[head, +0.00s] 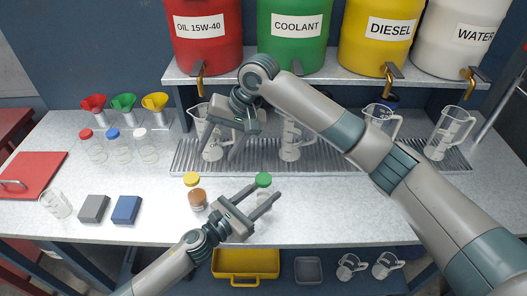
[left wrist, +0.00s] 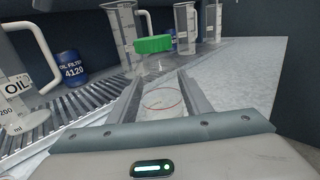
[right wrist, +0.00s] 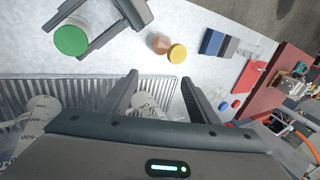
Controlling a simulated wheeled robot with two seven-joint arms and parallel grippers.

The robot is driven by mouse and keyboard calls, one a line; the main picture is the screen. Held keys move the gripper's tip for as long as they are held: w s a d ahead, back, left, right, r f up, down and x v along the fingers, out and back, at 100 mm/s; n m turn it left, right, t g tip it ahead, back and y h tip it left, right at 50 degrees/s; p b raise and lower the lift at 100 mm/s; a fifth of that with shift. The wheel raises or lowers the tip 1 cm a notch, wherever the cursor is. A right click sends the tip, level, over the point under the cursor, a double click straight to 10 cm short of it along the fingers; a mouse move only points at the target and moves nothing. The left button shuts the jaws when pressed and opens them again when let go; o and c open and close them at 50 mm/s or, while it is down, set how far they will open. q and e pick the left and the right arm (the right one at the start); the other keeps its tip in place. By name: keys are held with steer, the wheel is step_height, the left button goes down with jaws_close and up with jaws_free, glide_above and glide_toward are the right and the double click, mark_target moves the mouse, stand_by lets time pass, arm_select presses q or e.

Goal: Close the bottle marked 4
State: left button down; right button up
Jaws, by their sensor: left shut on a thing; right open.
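A clear bottle (head: 263,196) with a green cap (head: 263,179) stands on the bench in front of the drip grate. My left gripper (head: 266,191) is shut on this bottle, with a finger on each side. In the left wrist view the green cap (left wrist: 154,44) sits at the top of the clear body, beyond the fingers. I cannot read a number 4 on any bottle. My right gripper (head: 219,157) is open and empty above the grate, near the measuring jug marked OIL (right wrist: 148,104). The green cap also shows in the right wrist view (right wrist: 71,40).
A yellow cap (head: 191,178) and a brown container (head: 197,199) are left of the held bottle. Bottles with red, blue and white caps (head: 119,146) stand back left. Jugs stand on the grate (head: 333,160) under the drums. The bench front right (head: 325,215) is clear.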

steer(key=d+n+h, duration=0.1)
steer(key=d+n, duration=0.1)
steer(key=n, duration=0.5)
steer(key=n+h, duration=0.4)
steer(key=n, duration=1.5)
glide_toward(264, 179)
steer(key=shift+w+a, duration=0.2)
steer(key=shift+w, duration=0.05)
steer(key=shift+f, duration=0.15)
steer(key=shift+f, duration=3.85)
steer(key=c, duration=1.1)
steer(key=shift+c, duration=0.2)
